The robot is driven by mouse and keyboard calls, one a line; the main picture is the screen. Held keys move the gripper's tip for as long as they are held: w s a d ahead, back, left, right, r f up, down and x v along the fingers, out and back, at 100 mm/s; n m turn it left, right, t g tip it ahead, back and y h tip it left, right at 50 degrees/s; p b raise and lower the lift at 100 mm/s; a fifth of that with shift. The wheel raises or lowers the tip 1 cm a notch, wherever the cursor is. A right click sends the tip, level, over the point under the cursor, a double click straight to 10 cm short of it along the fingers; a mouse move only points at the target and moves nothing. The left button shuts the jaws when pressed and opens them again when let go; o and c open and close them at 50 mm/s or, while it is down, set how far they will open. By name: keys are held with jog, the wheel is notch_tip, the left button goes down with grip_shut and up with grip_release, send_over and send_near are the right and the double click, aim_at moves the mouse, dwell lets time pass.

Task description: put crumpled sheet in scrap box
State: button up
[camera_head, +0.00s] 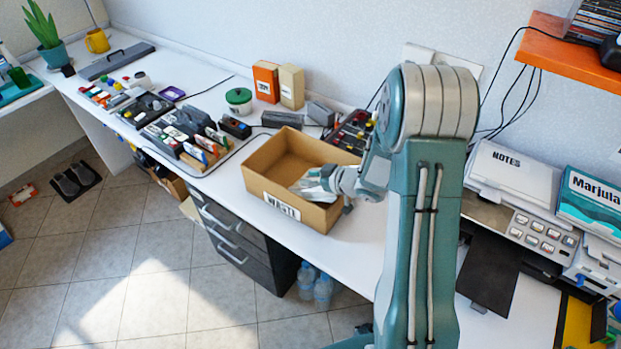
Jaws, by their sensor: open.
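An open brown cardboard box (300,212) stands on the white desk, with a label reading WASTE on its front. A whitish, crumpled-looking sheet (312,188) shows inside the box outline, near its front right. My gripper (326,181) reaches over the box's right side and is at the sheet. It is open, but its fingers are small and blend with the sheet. I cannot tell whether they touch it or whether the sheet rests on the box floor.
A printer (520,205) stands on the right below an orange shelf (560,50). Two small cartons (278,85) and a green-lidded tub (239,100) stand behind the box. Trays of small items (185,135) are to the left. The desk's front edge is close to the box.

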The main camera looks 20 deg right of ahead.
jog(key=r+v, duration=0.1)
jog(key=v, duration=1.1)
notch_tip(320, 180, up, 13)
jog(key=d+m+t+h, duration=0.1)
jog(key=m+h, duration=0.3)
jog(key=h, duration=0.6)
jog(key=s+a+r+m+g+y, duration=0.1)
jog(key=s+a+g, duration=0.1)
jog(key=s+a, duration=0.4)
jog(key=s+a+r+m+g+y, duration=0.1)
jog(key=s+a, duration=0.5)
jog(key=s, duration=0.8)
jog(key=r+m+g, duration=0.1)
jog(key=g, duration=0.1)
jog(key=shift+a+r+g+y, duration=0.2)
jog(key=shift+r+g+y, duration=0.05)
jog(key=shift+g+y, duration=0.05)
